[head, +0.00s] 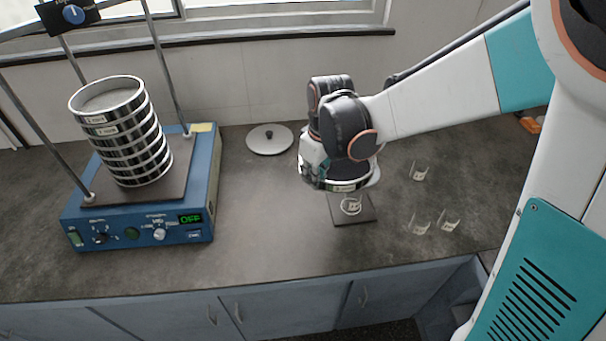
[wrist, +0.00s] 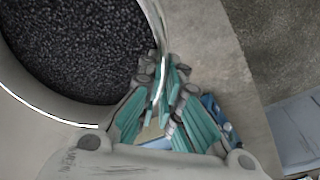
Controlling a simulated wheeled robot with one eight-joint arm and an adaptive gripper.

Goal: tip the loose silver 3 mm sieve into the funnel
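The loose silver sieve (head: 347,187) hangs in the air under my wrist in the head view, its labelled band facing the camera. In the wrist view, its shiny rim (wrist: 60,116) curves around a bed of dark granules (wrist: 75,45). My gripper (wrist: 166,92) is shut on the sieve's rim; it also shows in the head view (head: 312,170), partly hidden by the wrist. Below the sieve, a small whitish ring-shaped piece (head: 351,206), perhaps the funnel, stands on a dark square plate (head: 358,219). The sieve and arm may hide part of it.
A blue sieve shaker (head: 140,235) with a stack of silver sieves (head: 128,140) stands at left, with upright rods. A round lid (head: 270,139) lies behind, near the wall. Several small pale stands (head: 419,171) sit to the right. The front middle of the counter is clear.

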